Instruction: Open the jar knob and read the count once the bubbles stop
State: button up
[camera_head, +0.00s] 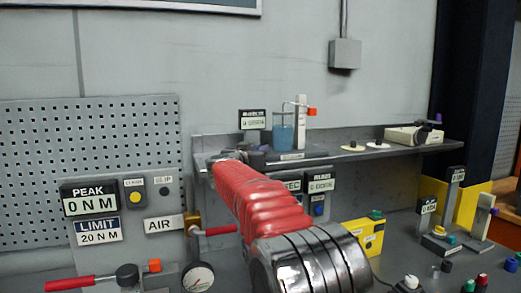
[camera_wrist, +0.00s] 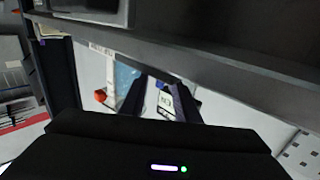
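A clear jar of blue liquid (camera_head: 283,130) stands on the wall shelf in the head view. An orange-red knob (camera_head: 311,112) sits to its right, by a white upright post. A small count display (camera_head: 252,119) stands left of the jar; its digits are too small to read surely. My gripper (camera_head: 240,157) is at the shelf's left part, below the display, mostly hidden by my red-sleeved arm. The jar (camera_wrist: 125,76) and knob (camera_wrist: 100,95) show beyond, at left. Bubbles cannot be made out.
The shelf (camera_head: 400,149) also holds pale discs and a boxy device (camera_head: 413,134) at right. Below left are a torque panel (camera_head: 115,235), a gauge (camera_head: 198,277) and a red-handled lever (camera_head: 85,283). A yellow box (camera_head: 365,236) and small posts stand at right.

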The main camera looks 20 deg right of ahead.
jog(key=shift+x, duration=1.05)
jog(key=shift+c, duration=0.2)
grip_shut()
